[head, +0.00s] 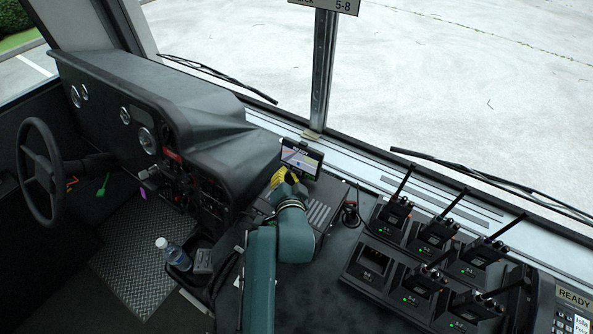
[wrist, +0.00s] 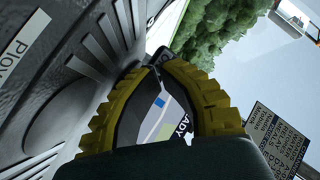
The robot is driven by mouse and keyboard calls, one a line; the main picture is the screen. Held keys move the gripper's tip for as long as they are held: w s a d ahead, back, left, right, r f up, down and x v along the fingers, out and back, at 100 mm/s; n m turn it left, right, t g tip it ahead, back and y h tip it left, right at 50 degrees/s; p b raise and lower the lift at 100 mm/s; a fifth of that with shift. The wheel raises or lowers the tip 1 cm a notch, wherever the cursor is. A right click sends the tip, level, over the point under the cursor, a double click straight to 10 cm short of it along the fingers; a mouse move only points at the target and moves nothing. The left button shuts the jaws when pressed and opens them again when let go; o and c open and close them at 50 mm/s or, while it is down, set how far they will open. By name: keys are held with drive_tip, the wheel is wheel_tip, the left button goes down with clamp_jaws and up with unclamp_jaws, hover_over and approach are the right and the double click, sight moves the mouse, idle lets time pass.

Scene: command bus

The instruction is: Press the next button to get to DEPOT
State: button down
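A small tablet-like device with a lit screen (head: 302,160) stands on the dash by the windscreen, showing a map and a dark top strip. Its text is too small to read in the head view. My gripper (head: 281,178) with yellow ridged fingers is just in front of the device's lower left. In the wrist view the fingers (wrist: 163,67) curve together and their tips appear to meet, with nothing held. Part of the screen (wrist: 160,118) shows through the gap between them, with the letters "ADY". I cannot tell whether the fingertips touch the device; no button is clear.
Several radios in chargers (head: 404,282) with upright antennas stand at the right. A black dashboard (head: 150,95) and steering wheel (head: 38,170) are at the left. A bottle (head: 172,254) stands at the lower left.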

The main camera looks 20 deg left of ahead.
idle(0.3)
drive_tip(key=shift+w+d+f+b, duration=0.1)
drive_tip(key=shift+w+b, duration=0.2)
drive_tip(key=shift+w, duration=0.1)
drive_tip(key=shift+w+b, duration=0.3)
idle(0.5)
drive_tip(key=shift+s+p, duration=0.7)
drive_tip(key=shift+p, duration=0.1)
drive_tip(key=s+p, duration=0.1)
drive_tip(key=s+r+p, duration=0.1)
drive_tip(key=s+a+p, duration=0.1)
drive_tip(key=p, duration=0.1)
drive_tip(key=shift+s+r, duration=0.25)
drive_tip(key=shift+s, duration=0.1)
drive_tip(key=shift+s+a, duration=0.15)
drive_tip(key=shift+s, duration=0.4)
